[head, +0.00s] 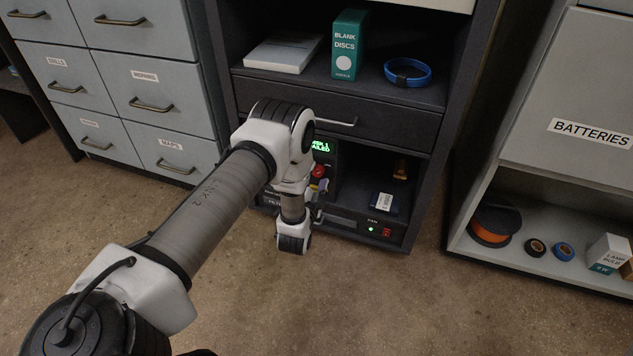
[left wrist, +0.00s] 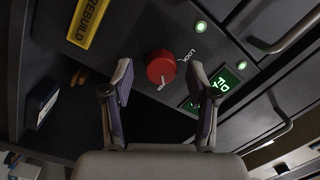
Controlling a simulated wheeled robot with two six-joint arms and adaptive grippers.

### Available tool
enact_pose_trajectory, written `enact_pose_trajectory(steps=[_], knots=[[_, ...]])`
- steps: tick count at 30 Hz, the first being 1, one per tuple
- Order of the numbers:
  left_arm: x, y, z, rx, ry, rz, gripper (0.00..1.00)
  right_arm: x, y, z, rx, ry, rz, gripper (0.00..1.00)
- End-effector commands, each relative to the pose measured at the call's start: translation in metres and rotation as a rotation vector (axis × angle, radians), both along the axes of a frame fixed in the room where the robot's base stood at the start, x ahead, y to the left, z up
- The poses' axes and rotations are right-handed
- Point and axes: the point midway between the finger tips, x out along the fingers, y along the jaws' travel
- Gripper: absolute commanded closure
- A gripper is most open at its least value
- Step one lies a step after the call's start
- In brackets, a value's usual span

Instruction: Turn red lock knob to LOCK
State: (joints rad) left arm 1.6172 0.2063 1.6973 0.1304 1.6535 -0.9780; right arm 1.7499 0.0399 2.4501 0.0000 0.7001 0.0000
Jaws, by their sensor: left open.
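The red lock knob (left wrist: 161,68) sits on a dark panel in the left wrist view, with a white mark on its face and the word LOCK printed beside it. The mark does not point at LOCK. In the head view the red knob (head: 319,171) shows small, just right of my left arm. My left gripper (left wrist: 164,88) is open, its two fingers on either side of the knob's line and apart from it. In the head view my left gripper (head: 318,205) is partly hidden by its own wrist. My right gripper is not in view.
A green display (head: 321,146) is above the knob. A drawer with a handle (head: 335,122) is above the bay. A small dark box (head: 385,203) lies right of the knob. The floor in front is clear.

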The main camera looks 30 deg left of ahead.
Motion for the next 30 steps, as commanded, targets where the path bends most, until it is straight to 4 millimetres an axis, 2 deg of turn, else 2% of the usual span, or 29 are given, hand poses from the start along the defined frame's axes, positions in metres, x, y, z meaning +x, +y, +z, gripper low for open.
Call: enact_pose_trajectory(steps=[7, 12, 23, 30], knots=[[0.002, 0.001, 0.0, 0.0, 0.001, 0.0, 0.41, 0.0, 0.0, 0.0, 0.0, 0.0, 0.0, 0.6], [0.002, 0.001, 0.0, 0.0, 0.001, 0.0, 1.0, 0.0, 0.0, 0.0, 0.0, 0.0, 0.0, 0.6], [0.002, 0.001, 0.001, -0.021, -0.004, 0.0, 1.0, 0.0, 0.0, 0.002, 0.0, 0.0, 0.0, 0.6], [0.002, 0.001, 0.003, -0.114, -0.025, 0.0, 1.0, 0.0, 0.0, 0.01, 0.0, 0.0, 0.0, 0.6]])
